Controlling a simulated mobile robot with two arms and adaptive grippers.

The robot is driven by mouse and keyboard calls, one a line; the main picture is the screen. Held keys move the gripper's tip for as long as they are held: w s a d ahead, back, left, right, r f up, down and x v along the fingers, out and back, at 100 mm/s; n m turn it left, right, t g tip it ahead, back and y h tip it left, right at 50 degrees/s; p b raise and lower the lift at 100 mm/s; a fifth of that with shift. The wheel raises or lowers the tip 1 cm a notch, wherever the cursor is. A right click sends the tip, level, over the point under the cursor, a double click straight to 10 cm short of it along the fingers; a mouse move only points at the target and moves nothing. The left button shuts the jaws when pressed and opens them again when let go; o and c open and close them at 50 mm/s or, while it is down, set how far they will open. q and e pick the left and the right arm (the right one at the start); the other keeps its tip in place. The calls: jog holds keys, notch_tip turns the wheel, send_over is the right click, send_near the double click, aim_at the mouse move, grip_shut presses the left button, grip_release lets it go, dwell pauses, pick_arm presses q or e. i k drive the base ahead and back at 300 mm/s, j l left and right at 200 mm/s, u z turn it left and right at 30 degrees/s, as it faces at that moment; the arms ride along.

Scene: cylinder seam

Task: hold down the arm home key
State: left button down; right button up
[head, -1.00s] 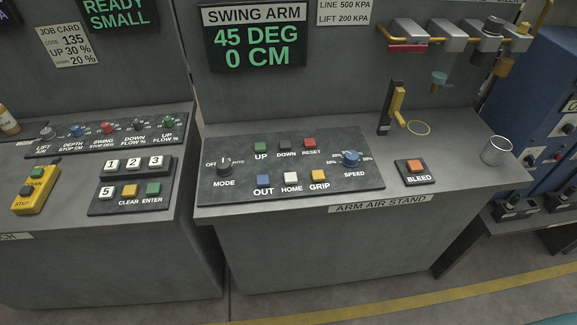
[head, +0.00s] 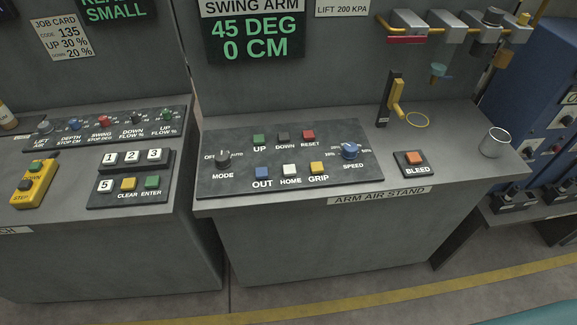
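The white HOME key (head: 289,170) sits in the lower row of the dark arm control panel (head: 340,187), on the arm air stand. A blue OUT key (head: 262,173) is to its left and a yellow GRIP key (head: 317,168) to its right. Green UP (head: 259,140), grey DOWN (head: 283,136) and red RESET (head: 308,136) keys form the row above. The swing arm display (head: 254,35) reads 45 DEG and 0 CM. Neither of my grippers is in view, and nothing touches the HOME key.
The MODE knob (head: 222,158) and blue SPEED knob (head: 350,150) flank the keys. An orange BLEED button (head: 415,158), a yellow-handled lever (head: 396,100) and a metal cup (head: 493,142) stand to the right. A keypad panel (head: 130,195) is on the left bench. The space before the panel is clear.

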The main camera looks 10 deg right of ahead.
aim_at(290, 171)
jog(key=i+j+z, duration=0.1)
jog(key=j+z, duration=0.15)
jog(key=z, duration=0.2)
jog(key=j+z, duration=0.3)
jog(key=z, duration=0.2)
jog(key=j+z, duration=0.15)
jog(key=j, duration=0.8)
jog(key=j+z, duration=0.15)
jog(key=j, duration=0.75)
jog(key=k, duration=0.05)
